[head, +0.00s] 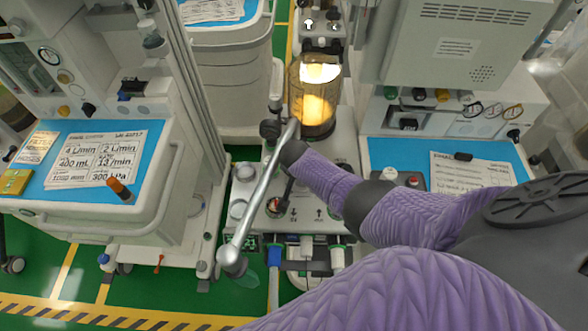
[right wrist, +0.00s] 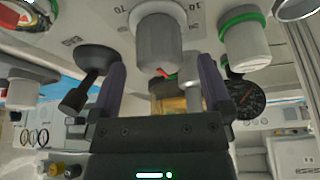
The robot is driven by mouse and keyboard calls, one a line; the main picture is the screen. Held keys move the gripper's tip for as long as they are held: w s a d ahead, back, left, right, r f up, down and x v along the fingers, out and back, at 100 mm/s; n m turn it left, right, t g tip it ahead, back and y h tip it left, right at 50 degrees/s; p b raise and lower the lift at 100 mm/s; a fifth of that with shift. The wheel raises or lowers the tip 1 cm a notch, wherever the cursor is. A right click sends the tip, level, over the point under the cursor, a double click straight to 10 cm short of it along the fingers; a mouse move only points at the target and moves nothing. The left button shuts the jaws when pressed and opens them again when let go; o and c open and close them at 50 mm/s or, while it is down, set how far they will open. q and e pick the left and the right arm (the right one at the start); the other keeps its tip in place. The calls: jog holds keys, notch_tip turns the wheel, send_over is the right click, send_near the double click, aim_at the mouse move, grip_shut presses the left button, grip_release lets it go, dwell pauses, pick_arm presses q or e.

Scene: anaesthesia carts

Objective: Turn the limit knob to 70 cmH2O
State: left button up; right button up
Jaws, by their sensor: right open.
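In the right wrist view, a pale grey cylindrical knob (right wrist: 158,40) stands out from a light panel. Printed figures, among them what looks like 70, are partly visible beside it. I take it for the limit knob; its setting cannot be read. A small red mark shows near its end. My right gripper (right wrist: 161,66) is open, with one dark finger on each side of the knob's end; whether they touch it is unclear. In the head view my right arm reaches to the middle machine (head: 335,180), and its wrist largely hides the gripper and knob. My left gripper is not in view.
A silvery jointed tube (head: 262,190) crosses beside my right wrist. A black knob (right wrist: 97,58) and a green-ringed grey port (right wrist: 245,38) flank the fingers. A clear bellows canister (head: 312,95) stands behind. A cart with a blue top (head: 150,165) is at left.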

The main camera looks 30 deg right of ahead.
jog(key=s+a+p, duration=0.1)
jog(key=s+a, duration=0.1)
jog(key=s+a+p, duration=0.1)
jog(key=s+a, duration=0.2)
jog(key=s+a+r+p, duration=0.1)
jog(key=s+a, duration=0.2)
jog(key=shift+s+a, duration=0.15)
jog(key=shift+s, duration=0.05)
jog(key=shift+s+a, duration=0.2)
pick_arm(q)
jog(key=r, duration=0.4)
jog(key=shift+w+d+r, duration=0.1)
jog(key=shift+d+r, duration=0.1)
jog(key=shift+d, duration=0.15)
pick_arm(e)
jog(key=shift+f, duration=0.1)
